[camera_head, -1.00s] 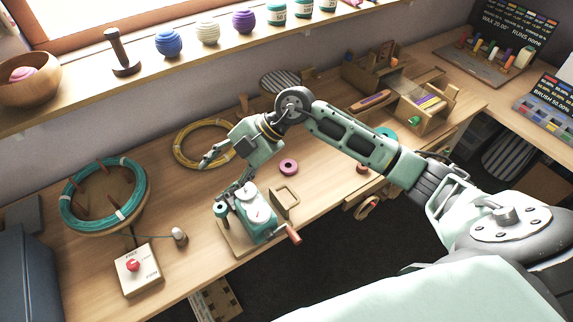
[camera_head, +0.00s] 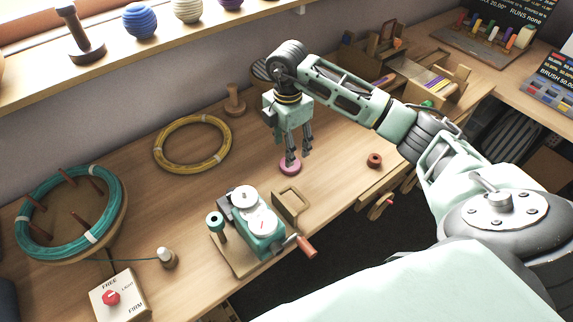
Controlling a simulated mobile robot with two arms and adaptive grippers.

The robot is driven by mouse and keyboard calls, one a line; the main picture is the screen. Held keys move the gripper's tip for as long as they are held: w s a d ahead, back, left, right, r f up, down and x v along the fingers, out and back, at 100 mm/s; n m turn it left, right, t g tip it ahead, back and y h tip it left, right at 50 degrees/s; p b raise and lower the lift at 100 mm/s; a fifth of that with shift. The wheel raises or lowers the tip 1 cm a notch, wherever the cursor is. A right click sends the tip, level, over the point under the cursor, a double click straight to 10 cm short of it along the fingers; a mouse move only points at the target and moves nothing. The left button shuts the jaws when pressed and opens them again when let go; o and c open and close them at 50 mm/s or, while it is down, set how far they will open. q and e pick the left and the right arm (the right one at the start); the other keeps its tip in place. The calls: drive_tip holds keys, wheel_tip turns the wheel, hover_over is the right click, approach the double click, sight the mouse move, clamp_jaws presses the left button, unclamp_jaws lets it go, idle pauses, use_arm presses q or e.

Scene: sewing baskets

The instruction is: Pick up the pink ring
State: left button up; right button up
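The pink ring (camera_head: 290,166) lies flat on the wooden table, right of the yellow coil and behind the green winding machine. My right gripper (camera_head: 298,158) points down directly over it, with its fingers apart. The fingertips hide part of the ring. One finger is at or just above the ring; I cannot tell whether it touches. My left gripper is not in view.
The green winding machine (camera_head: 262,226) with its crank stands in front. A yellow coil (camera_head: 192,145) lies to the left, and a teal coil (camera_head: 68,213) farther left. A small red-brown spool (camera_head: 375,160) lies to the right. Wooden organizers (camera_head: 440,80) stand at the back right.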

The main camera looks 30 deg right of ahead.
wheel_tip(320, 180, down, 3)
drive_tip(key=shift+s+d+f+p, duration=0.1)
drive_tip(key=shift+s+p, duration=0.05)
drive_tip(key=shift+p, duration=0.25)
wheel_tip(320, 180, down, 2)
drive_tip(key=shift+d+f, duration=0.1)
drive_tip(key=shift+f, duration=0.05)
drive_tip(key=shift+w+f, duration=0.2)
drive_tip(key=shift+f, duration=0.1)
drive_tip(key=c, duration=0.6)
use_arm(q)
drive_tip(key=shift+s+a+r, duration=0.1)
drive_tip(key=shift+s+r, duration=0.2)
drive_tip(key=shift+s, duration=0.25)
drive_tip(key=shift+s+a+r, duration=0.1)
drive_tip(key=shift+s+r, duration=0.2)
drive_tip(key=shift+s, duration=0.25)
use_arm(e)
drive_tip(key=shift+c, duration=1)
